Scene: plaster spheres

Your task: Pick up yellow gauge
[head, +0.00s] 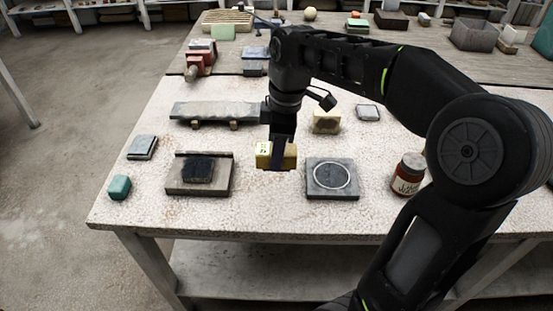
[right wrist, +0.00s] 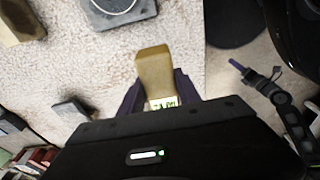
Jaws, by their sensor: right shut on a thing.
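The yellow gauge (head: 276,156) is a small yellow block with a pale display on one face. My right gripper (head: 278,150) is shut on it and seems to hold it above the speckled white tabletop, between two flat square pieces. In the right wrist view the gauge (right wrist: 155,76) sits between the two dark fingers of my right gripper (right wrist: 152,98), its lit display near the palm. My left gripper is in neither view.
A dark square plate with a pale ring (head: 332,178) lies right of the gauge. A board with a black patch (head: 199,173) lies left. A labelled jar (head: 408,174) stands further right. A long grey slab (head: 215,111) and a yellowish block (head: 326,122) lie behind.

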